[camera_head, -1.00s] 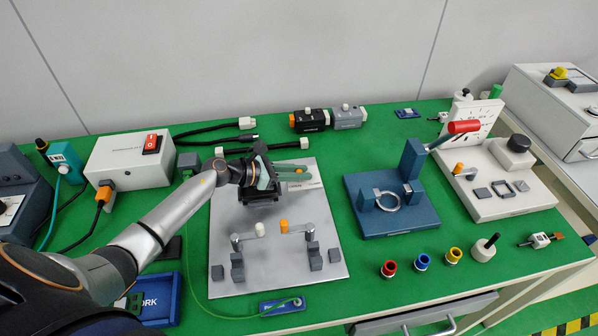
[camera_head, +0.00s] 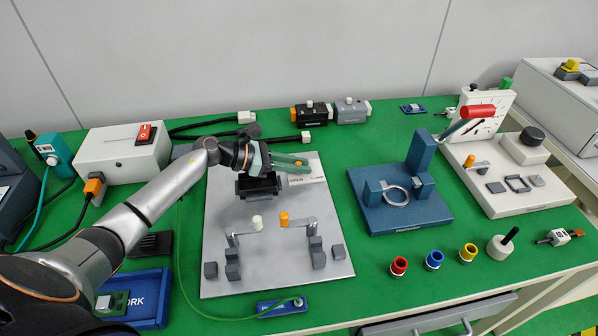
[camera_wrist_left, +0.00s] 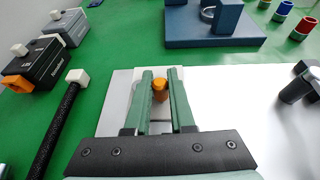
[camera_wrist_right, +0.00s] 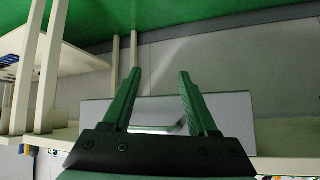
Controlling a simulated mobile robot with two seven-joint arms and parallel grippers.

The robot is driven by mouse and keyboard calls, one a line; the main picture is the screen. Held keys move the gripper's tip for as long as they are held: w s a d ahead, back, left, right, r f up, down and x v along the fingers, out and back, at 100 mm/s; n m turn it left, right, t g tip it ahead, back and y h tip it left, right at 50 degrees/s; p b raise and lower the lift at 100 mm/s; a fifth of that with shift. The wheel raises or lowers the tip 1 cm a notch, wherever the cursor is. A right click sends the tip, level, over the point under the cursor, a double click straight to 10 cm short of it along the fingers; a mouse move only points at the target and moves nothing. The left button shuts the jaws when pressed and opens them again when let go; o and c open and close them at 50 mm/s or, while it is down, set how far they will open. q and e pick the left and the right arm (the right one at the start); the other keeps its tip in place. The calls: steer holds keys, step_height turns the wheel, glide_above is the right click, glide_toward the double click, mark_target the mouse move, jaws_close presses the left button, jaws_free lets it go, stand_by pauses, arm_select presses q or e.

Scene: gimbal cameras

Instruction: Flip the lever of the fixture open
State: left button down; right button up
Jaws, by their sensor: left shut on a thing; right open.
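My left gripper (camera_head: 290,162) is over the far part of a silver plate (camera_head: 285,262), beside a black block (camera_head: 258,186). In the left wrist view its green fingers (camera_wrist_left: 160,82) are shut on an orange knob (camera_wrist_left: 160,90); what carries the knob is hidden. A blue fixture (camera_head: 385,217) with a ring and upright stands to the right. Its lever (camera_head: 477,112) has a red handle and slants up to the right; no gripper touches it. My right gripper (camera_wrist_right: 155,95) is open and empty in the right wrist view, and out of the head view.
Two small levers, one with a white knob (camera_head: 257,222) and one with an orange knob (camera_head: 284,218), stand on the plate. A white power box (camera_head: 115,155) and cables lie behind my left arm. Coloured sockets (camera_head: 434,260) line the front right. Green table between the plate and blue fixture is clear.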

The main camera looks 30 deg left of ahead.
arm_select(q)
steer(key=c, duration=0.8)
jaws_free()
steer(key=shift+o, duration=0.2)
steer(key=v, duration=1.1)
steer(key=shift+s+a+b, duration=0.1)
steer(key=shift+a+b, duration=0.05)
steer(key=shift+b, duration=0.15)
steer(key=shift+s+a+r, duration=0.35)
steer(key=shift+a, duration=0.1)
